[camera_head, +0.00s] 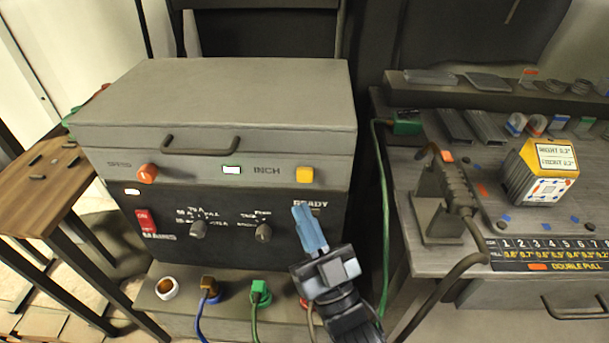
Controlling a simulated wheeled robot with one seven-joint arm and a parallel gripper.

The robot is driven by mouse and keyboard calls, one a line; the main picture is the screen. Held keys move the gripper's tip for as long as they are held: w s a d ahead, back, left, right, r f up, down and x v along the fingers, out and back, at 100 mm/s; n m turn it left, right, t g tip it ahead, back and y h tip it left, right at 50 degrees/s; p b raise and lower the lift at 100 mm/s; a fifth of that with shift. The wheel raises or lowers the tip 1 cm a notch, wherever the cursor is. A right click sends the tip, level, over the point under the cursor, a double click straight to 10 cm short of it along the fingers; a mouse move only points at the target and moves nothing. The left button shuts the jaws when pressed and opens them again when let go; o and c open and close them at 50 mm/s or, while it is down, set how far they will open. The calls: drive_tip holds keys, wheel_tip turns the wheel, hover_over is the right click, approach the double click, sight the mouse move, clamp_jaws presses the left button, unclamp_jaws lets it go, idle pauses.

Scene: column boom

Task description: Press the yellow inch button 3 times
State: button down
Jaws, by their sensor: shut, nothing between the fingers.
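My gripper (304,207) is below the button, in front of the black panel near the word READY. Its light blue fingers point up and are together, with nothing held. The fingertips appear apart from the button in the picture, but I cannot tell their depth from the panel.
The panel also has an orange button (147,173), a red mains switch (146,222) and two knobs (263,233). Cables plug in at a lower ledge. At right, a workbench (420,262) holds a dark clamp-like device (445,205) and a patterned cube (540,172).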

sight(305, 175)
drive_tip(key=shift+s+r, duration=0.1)
drive_tip(key=s+p, duration=0.3)
drive_tip(key=p, duration=0.2)
drive_tip(key=shift+s, duration=0.35)
drive_tip(key=shift+w, duration=0.1)
drive_tip(key=w+b, duration=0.2)
drive_tip(key=w, duration=0.6)
drive_tip(key=shift+w, duration=0.35)
drive_tip(key=shift+w+d+b, duration=0.1)
drive_tip(key=shift+b, duration=0.2)
idle(1.7)
drive_tip(key=shift+w+b, duration=0.3)
